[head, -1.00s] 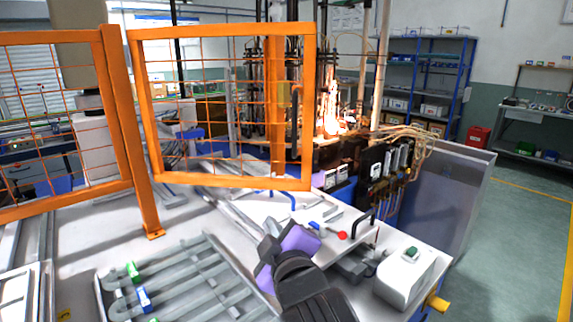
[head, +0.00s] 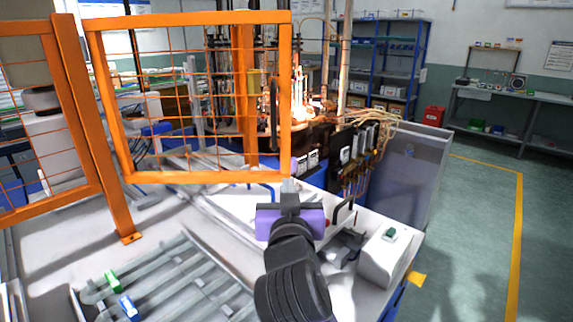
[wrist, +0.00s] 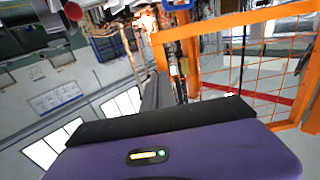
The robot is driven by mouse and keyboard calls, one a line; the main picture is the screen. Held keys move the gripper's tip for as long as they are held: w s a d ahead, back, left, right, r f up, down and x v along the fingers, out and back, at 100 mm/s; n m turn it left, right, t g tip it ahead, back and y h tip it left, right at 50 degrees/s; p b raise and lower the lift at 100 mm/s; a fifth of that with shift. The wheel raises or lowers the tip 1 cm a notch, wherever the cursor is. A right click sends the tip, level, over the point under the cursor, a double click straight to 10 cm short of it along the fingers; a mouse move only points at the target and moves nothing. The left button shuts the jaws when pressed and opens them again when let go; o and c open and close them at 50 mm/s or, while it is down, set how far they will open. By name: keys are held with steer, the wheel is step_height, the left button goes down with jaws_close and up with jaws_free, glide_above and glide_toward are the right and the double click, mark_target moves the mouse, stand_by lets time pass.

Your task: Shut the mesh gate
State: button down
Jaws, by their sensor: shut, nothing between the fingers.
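The orange-framed mesh gate (head: 189,178) stands at the upper left in the head view, beside an orange mesh panel on a post (head: 93,130). A dark upright handle (head: 274,113) is near its right edge. Another orange post (head: 243,100) shows through the mesh behind it. My gripper (head: 289,184), purple with grey fingers, is just below the gate's lower right corner in the picture, pointing away from me. It is shut and empty; I cannot tell its distance from the gate. In the wrist view my dark fingers (wrist: 158,92) point toward orange framing and mesh (wrist: 262,70).
A white box with a green button (head: 385,255) is right of my arm. A rack with green and blue pieces (head: 165,285) lies at lower left. A glowing burner machine (head: 302,100) stands behind the gate. The floor at right (head: 470,240) is clear.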

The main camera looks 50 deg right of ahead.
mark_target(287, 161)
steer(key=p+x, duration=0.2)
steer(key=x, duration=0.7)
steer(key=shift+w+d, duration=0.15)
